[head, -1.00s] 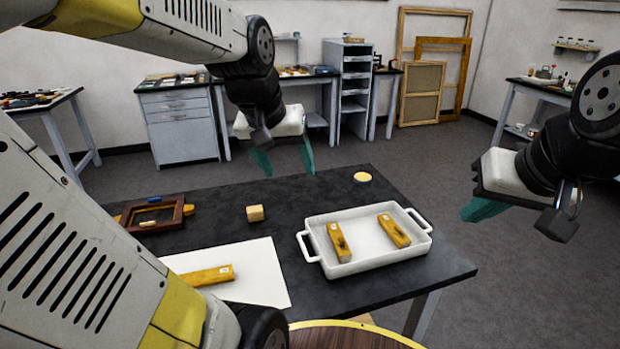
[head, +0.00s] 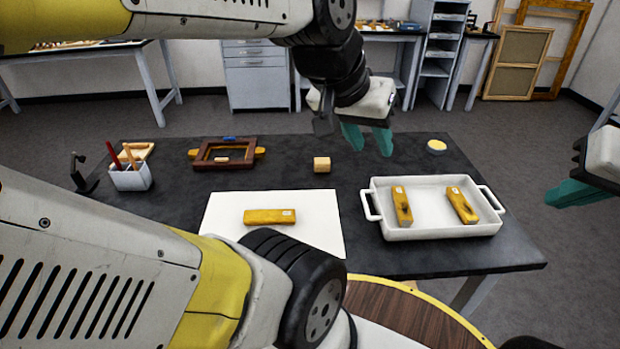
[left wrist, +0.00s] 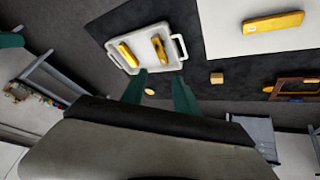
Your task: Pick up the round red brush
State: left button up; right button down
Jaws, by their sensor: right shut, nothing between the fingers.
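A red stick-like handle (head: 114,155), which looks like the red brush, stands tilted in a white holder (head: 132,178) at the left of the black table in the head view. Its lower end is hidden inside the holder. An orange-brown handle (head: 129,155) stands beside it. My left gripper (head: 372,152) is open and empty, fingers pointing down, well to the right of the holder. It also shows open in the left wrist view (left wrist: 159,77), where the brush is not in view. My right gripper (head: 572,193) is shut and empty at the right edge.
A white tray (head: 440,232) holds two yellow blocks. A white sheet (head: 320,235) bears a yellow block (head: 269,216). A brown frame (head: 205,152), a wooden cube (head: 321,164), a round yellow-topped tin (head: 437,146) and a small black stand (head: 79,170) are also on the table.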

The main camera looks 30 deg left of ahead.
aim_at(110, 147)
jog(key=j+u, duration=0.1)
jog(key=u, duration=1.45)
jog(key=j+u, duration=0.5)
jog(key=j, duration=0.5)
jog(key=l+z, duration=0.1)
jog(key=z, duration=0.75)
jog(key=j+u, duration=0.15)
jog(key=u, duration=0.7)
jog(key=z, duration=0.3)
